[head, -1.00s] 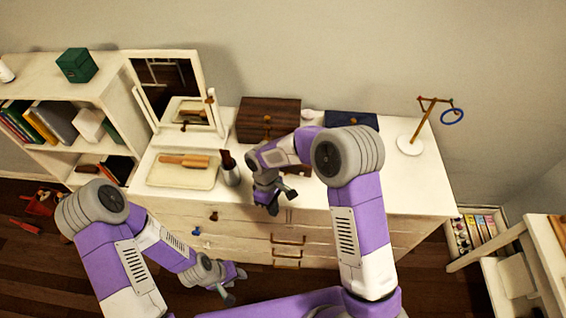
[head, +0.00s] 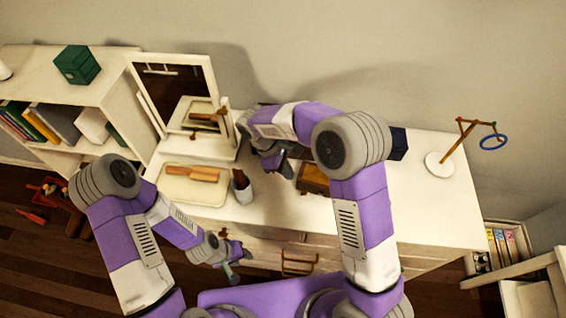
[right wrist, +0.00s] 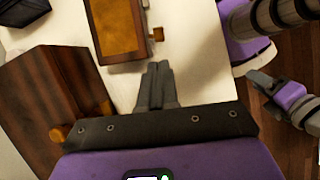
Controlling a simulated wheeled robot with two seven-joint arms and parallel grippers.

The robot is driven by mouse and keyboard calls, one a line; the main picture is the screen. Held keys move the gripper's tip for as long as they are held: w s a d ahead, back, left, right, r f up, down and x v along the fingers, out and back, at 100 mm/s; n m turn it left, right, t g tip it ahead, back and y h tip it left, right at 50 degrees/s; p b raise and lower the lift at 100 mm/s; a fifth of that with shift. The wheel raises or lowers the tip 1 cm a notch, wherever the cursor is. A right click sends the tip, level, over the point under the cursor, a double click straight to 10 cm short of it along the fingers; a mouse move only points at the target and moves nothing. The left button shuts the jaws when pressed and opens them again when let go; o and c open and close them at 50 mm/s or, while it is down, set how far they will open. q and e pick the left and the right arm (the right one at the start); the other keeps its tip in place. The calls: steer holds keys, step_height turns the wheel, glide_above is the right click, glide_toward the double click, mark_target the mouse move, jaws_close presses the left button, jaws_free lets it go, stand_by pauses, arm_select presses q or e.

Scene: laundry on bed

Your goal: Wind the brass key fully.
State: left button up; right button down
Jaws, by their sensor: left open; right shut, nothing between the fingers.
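A small wooden box with an amber top (right wrist: 112,25) stands on the dresser, and it also shows in the head view (head: 314,179). A small brass key (right wrist: 157,34) sticks out from its side in the right wrist view. My right gripper (right wrist: 158,68) is shut and empty; its fingertips are apart from the key, pointing just beside the box. In the head view my right gripper (head: 283,167) is over the dresser top, left of the box. My left gripper (head: 234,268) is open and empty, low in front of the dresser.
A dark wooden box with brass knobs (right wrist: 45,88) is close to my right gripper. A tray (head: 195,187), a cup with a brush (head: 242,188) and a mirror (head: 180,85) are at left. A stand with a blue ring (head: 440,163) is at right; the dresser's front right is clear.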

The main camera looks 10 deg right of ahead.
mark_target(305, 192)
steer(key=x, duration=0.2)
steer(key=d+x, duration=0.1)
steer(key=x, duration=0.5)
steer(key=shift+s+d+r, duration=0.15)
steer(key=shift+s+r, duration=0.1)
steer(key=shift+r, duration=0.05)
steer(key=shift+b, duration=0.3)
